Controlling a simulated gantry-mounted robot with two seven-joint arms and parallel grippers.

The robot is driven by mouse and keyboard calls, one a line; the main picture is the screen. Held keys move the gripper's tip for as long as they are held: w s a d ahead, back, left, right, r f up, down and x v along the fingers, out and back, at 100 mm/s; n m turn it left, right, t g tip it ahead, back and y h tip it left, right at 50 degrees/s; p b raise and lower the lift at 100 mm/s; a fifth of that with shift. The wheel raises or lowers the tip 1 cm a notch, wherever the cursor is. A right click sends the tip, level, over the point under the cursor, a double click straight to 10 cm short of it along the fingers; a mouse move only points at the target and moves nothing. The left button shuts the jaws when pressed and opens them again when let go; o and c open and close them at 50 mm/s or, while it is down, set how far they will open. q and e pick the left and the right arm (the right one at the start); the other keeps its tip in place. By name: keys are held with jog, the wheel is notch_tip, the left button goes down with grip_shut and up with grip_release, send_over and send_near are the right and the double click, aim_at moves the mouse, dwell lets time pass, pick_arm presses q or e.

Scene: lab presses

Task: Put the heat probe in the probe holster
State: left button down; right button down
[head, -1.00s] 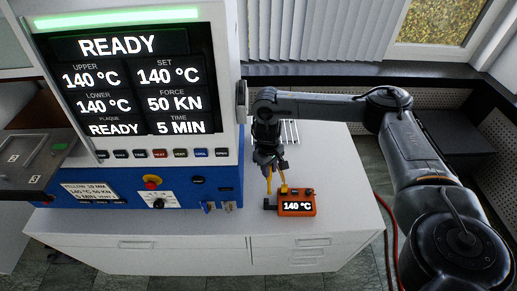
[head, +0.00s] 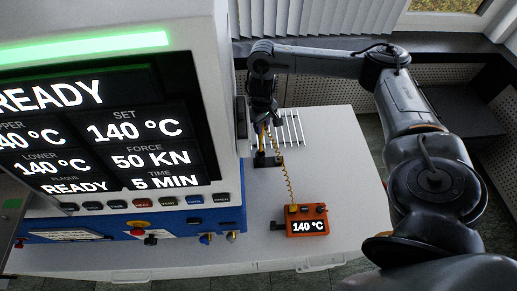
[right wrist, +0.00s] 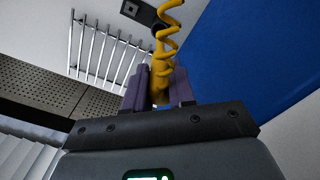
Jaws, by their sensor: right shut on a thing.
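My right gripper (head: 262,116) is shut on the yellow heat probe (head: 262,140), beside the press's right side. In the right wrist view the probe's yellow body (right wrist: 160,88) sits between the purple fingers, with its coiled cord rising from it. A dark block (head: 266,160), which looks like the probe holster, stands on the bench just below the probe. It seems to be the black square with a round opening (right wrist: 139,11) in the right wrist view, apart from the fingers. The probe's tip is hidden, so I cannot tell whether it touches the block. My left gripper is out of view.
An orange meter (head: 307,221) reading 140 °C sits on the bench, joined to the probe by a yellow coiled cord (head: 286,175). A metal rod rack (head: 292,128) lies behind. The blue and white press (head: 222,130) stands close on the left. The bench's right side is clear.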

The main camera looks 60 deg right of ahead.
jog(key=b, duration=0.3)
send_over(261, 149)
notch_tip(261, 149, down, 6)
jog(key=shift+d+r, duration=0.15)
jog(key=shift+r, duration=0.05)
jog(key=shift+w+f+p, duration=0.1)
jog(key=shift+f+p, duration=0.2)
jog(key=shift+f, duration=1.9)
jog(key=c, duration=0.9)
grip_release()
jog(key=shift+f, duration=0.1)
jog(key=shift+c, duration=0.2)
